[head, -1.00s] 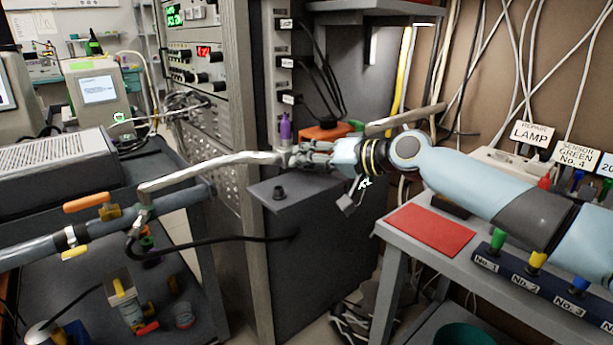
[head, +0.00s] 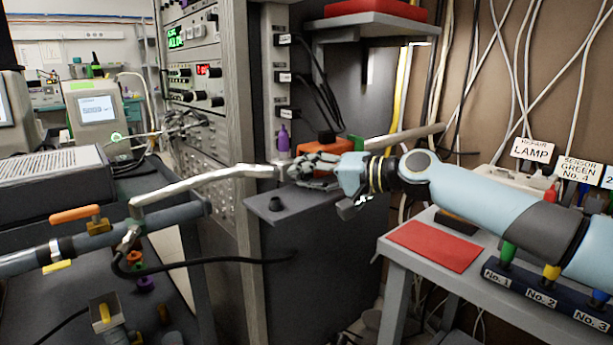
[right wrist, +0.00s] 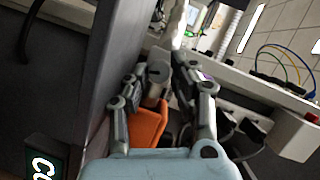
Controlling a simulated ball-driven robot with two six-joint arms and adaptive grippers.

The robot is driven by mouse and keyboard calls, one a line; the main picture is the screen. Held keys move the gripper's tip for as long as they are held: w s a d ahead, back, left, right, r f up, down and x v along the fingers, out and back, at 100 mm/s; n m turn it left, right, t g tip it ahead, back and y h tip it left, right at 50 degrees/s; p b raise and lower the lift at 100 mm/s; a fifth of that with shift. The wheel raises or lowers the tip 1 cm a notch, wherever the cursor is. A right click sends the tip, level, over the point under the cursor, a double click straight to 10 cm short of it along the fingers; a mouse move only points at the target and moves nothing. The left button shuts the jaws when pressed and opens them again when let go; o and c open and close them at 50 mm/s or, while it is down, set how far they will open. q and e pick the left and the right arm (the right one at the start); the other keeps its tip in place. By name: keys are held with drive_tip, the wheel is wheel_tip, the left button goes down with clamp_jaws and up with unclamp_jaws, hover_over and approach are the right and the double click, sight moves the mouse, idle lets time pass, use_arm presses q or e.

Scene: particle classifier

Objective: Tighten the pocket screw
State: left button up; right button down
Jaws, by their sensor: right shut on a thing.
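A long silver lever (head: 200,183) runs from a fitting at the grey pipe (head: 90,237) on the left toward the middle of the head view. Its left end bends down at the pipe. My right gripper (head: 292,169) is at the lever's right end and is shut on it. In the right wrist view, my right gripper's fingers (right wrist: 160,95) close around a grey rounded bar end (right wrist: 158,78). I cannot make out a pocket screw for certain. My left gripper is not in view.
The instrument rack (head: 205,120) is behind. A grey table with a red mat (head: 435,246) and numbered sockets (head: 540,295) is at the right. A black cable (head: 210,262) hangs below.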

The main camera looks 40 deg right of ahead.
drive_tip(key=c, duration=1.1)
unclamp_jaws()
